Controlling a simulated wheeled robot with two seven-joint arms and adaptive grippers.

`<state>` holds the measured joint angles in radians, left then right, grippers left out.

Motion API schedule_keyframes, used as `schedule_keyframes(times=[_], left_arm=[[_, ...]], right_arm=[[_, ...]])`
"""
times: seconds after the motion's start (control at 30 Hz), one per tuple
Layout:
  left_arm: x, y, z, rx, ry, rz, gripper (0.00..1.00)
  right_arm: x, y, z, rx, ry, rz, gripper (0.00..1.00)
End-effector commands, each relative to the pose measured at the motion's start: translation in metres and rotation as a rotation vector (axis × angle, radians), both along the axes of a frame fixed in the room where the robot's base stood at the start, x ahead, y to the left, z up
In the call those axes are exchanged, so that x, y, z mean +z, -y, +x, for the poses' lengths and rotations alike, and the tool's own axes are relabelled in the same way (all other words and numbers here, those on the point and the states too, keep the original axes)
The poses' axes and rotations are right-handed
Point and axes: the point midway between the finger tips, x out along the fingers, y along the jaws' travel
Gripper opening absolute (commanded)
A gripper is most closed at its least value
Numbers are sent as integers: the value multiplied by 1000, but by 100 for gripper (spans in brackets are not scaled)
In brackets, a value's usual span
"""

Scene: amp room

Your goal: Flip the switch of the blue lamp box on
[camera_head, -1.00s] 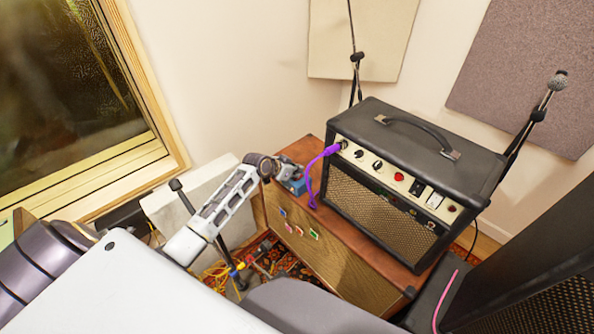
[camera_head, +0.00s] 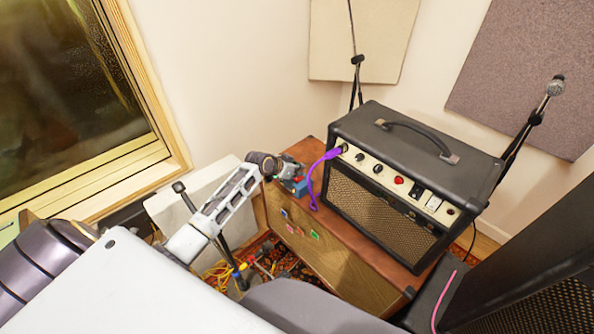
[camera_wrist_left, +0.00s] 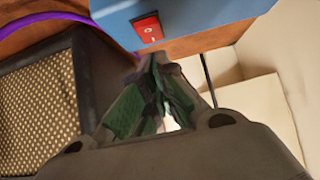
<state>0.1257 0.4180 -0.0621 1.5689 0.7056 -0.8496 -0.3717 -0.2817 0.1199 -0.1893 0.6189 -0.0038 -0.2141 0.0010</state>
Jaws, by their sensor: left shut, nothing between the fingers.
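The blue lamp box (camera_head: 300,187) sits on the brown cabinet top, left of the amplifier. In the left wrist view the blue box (camera_wrist_left: 205,14) fills the top, and its red rocker switch (camera_wrist_left: 148,28) with white marks faces the camera. My left gripper (camera_head: 290,170) is at the box in the head view, partly covering it. In the left wrist view its fingers (camera_wrist_left: 157,70) are shut and empty, with their tips just below the red switch. I cannot tell whether they touch it. My right gripper is not in view.
A black amplifier (camera_head: 400,170) with a purple cable (camera_head: 315,175) plugged in stands right of the box on the brown cabinet (camera_head: 370,235). Microphone stands rise behind. A dark speaker (camera_head: 530,260) stands at the right.

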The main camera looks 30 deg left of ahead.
Motion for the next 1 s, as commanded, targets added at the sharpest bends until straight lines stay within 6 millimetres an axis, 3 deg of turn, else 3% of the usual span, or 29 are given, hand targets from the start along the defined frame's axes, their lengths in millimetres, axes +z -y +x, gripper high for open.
schedule_keyframes(times=[0.37,1.0], left_arm=[[22,5,5,0,0,2,0],[72,-10,-35,0,1,3,0]], right_arm=[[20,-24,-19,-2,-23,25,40],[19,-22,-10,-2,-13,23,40]])
